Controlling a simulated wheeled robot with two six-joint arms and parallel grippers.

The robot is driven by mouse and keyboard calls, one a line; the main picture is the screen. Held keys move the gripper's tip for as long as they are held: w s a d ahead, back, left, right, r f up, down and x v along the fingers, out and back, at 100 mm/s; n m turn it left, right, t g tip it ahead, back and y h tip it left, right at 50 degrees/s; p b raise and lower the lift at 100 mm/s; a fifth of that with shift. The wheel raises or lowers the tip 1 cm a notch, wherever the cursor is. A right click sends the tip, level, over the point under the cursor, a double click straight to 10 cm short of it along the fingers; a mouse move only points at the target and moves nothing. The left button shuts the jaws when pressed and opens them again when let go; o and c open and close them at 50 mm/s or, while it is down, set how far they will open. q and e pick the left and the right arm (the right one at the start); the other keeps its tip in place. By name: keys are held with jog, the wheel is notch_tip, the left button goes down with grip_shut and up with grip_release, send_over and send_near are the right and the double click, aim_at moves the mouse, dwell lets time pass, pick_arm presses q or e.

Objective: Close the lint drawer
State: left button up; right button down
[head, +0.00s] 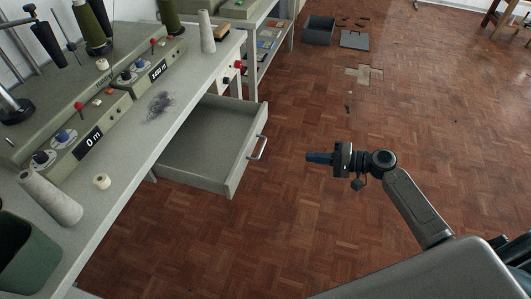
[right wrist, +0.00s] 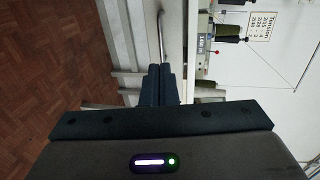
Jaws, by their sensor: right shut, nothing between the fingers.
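The lint drawer (head: 235,165) is a grey box under the work table and stands pulled out to the right in the head view. It looks empty inside. Its metal bar handle (head: 258,147) is on the front face. My right gripper (head: 309,157) is shut and empty, to the right of the handle, with floor showing between them in the head view. In the right wrist view the shut fingers (right wrist: 159,70) point toward the bar handle (right wrist: 161,35). My left gripper is not in view.
The grey table (head: 120,205) carries control boxes, thread cones, a clump of dark lint (head: 158,105) and a green bin (head: 25,255). Parquet floor right of the drawer is mostly clear. A dark crate (head: 318,31) stands far back.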

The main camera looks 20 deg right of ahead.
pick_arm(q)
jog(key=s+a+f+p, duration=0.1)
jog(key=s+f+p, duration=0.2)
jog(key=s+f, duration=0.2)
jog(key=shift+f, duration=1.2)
pick_arm(e)
jog(key=x, duration=1.3)
jog(key=shift+w+a, duration=0.2)
jog(key=shift+a, duration=0.15)
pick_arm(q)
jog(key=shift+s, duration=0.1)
pick_arm(e)
jog(key=shift+f, duration=0.1)
